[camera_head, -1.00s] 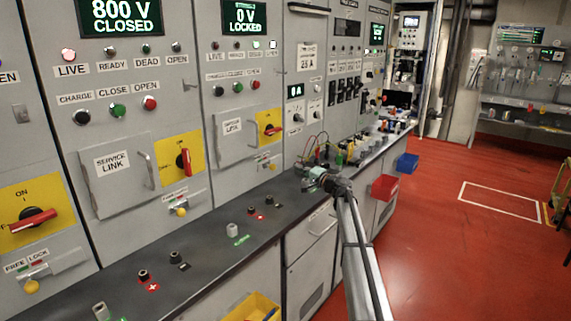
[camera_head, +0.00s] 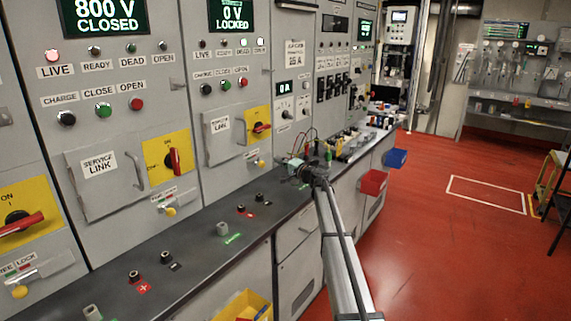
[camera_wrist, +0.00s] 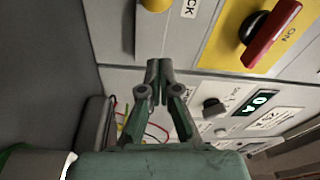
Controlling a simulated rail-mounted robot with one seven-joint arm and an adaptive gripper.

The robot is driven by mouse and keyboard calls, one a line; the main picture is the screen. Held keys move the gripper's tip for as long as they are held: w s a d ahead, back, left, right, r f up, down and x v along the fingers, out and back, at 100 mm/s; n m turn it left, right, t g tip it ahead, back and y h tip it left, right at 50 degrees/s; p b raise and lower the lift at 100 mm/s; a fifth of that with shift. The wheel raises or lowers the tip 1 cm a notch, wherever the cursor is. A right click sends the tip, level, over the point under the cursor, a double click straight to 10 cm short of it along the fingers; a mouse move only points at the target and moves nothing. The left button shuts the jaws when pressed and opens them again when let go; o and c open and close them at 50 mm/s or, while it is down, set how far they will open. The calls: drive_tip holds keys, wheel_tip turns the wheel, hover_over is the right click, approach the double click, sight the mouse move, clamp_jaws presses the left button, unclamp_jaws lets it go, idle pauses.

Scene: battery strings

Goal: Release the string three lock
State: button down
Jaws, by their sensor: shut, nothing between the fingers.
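The panel with the "0 V LOCKED" display (camera_head: 232,13) carries a red rotary switch (camera_head: 261,127) on a yellow plate. Below that plate is a small lock with a yellow knob (camera_head: 260,163). No string number is readable. In the wrist view, the yellow knob (camera_wrist: 155,4) is cut by the top edge beside a partly seen "LOCK" label (camera_wrist: 190,8). The red switch handle (camera_wrist: 272,35) is at the upper right. My gripper (camera_wrist: 158,75) is shut and empty, its tips apart from the knob in the picture. In the head view, my gripper (camera_head: 294,165) is over the bench, right of that lock.
A dark bench (camera_head: 190,238) with several terminals runs below the panels. Bottles and leads stand on it beyond my gripper. The "800 V CLOSED" panel has its own lock knob (camera_head: 170,212). Red (camera_head: 373,182) and blue (camera_head: 396,158) bins hang at the bench front.

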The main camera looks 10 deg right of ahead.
sight(263, 165)
drive_tip(key=x, duration=0.4)
drive_tip(key=shift+d+p, duration=0.1)
drive_tip(key=shift+p, duration=0.25)
drive_tip(key=s+a, duration=0.2)
drive_tip(key=shift+s+f+p, duration=0.2)
drive_tip(key=shift+s+p, duration=0.1)
drive_tip(key=shift+p, duration=0.1)
drive_tip(key=shift+s+a+f, duration=0.2)
drive_tip(key=shift+s+a, duration=0.05)
drive_tip(key=shift+a, duration=0.05)
drive_tip(key=shift+s+a+f+b, duration=0.1)
drive_tip(key=shift+s+a+b, duration=0.1)
drive_tip(key=shift+a+b, duration=0.1)
drive_tip(key=shift+s+a+b, duration=1)
drive_tip(key=shift+b, duration=0.05)
drive_tip(key=shift+w, duration=0.1)
